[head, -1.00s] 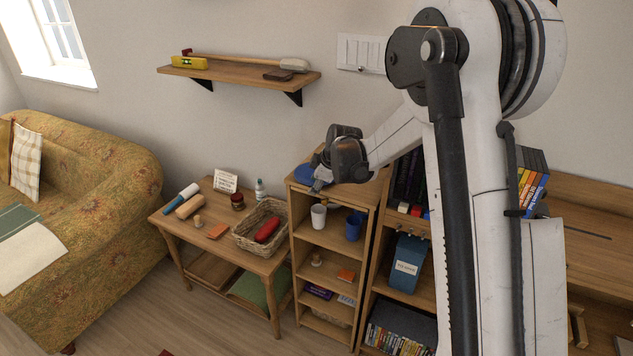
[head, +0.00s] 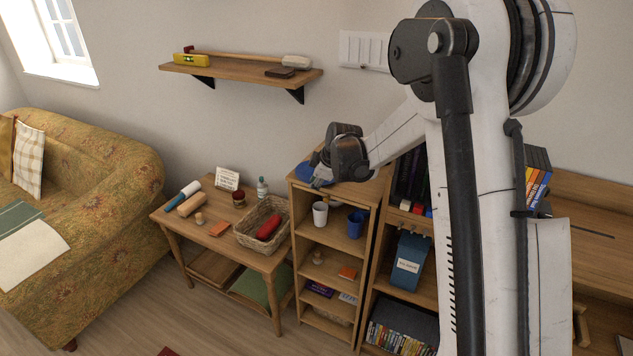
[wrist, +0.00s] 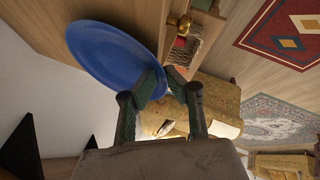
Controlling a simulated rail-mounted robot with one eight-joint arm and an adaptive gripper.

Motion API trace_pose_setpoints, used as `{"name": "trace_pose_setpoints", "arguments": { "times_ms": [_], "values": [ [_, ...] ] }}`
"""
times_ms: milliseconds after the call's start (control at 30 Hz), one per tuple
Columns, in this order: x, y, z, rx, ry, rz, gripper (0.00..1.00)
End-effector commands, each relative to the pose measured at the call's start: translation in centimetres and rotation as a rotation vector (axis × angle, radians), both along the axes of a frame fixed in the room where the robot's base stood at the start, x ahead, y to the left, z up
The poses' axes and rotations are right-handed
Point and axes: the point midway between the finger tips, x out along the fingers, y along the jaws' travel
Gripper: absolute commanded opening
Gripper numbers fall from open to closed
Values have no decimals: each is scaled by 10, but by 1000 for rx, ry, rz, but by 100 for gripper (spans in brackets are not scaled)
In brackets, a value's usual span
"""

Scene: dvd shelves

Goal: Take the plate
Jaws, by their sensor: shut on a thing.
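The blue plate (head: 303,173) is at the top of the small wooden shelf unit, partly hidden behind my gripper (head: 318,182) in the head view. In the wrist view the plate (wrist: 112,58) shows as a large blue disc at upper left, seen at a slant. My gripper (wrist: 163,82) is shut on the plate's near rim, with the dark green fingertips meeting at its edge. I cannot tell whether the plate still touches the shelf top.
Below the plate, the shelf unit (head: 295,250) holds a white mug (head: 320,214) and a blue mug (head: 355,223). A side table with a wicker basket (head: 249,238) stands to the left. A wall shelf (head: 240,76) hangs above. A taller bookcase (head: 372,285) adjoins on the right.

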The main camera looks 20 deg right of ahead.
Motion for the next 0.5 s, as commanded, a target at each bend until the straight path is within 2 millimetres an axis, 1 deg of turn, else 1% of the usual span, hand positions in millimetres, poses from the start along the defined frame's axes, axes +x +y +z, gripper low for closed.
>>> {"name": "trace_pose_setpoints", "arguments": {
  "times_ms": [100, 300, 333, 467, 500],
  "values": [
    [-3, 4, -1, 2, 2, 1, 0],
    [-3, 4, -1, 2, 2, 1, 0],
    [-3, 4, -1, 2, 2, 1, 12],
    [-3, 3, -1, 2, 2, 0, 29],
    [-3, 3, -1, 2, 2, 0, 32]
  ]
}}
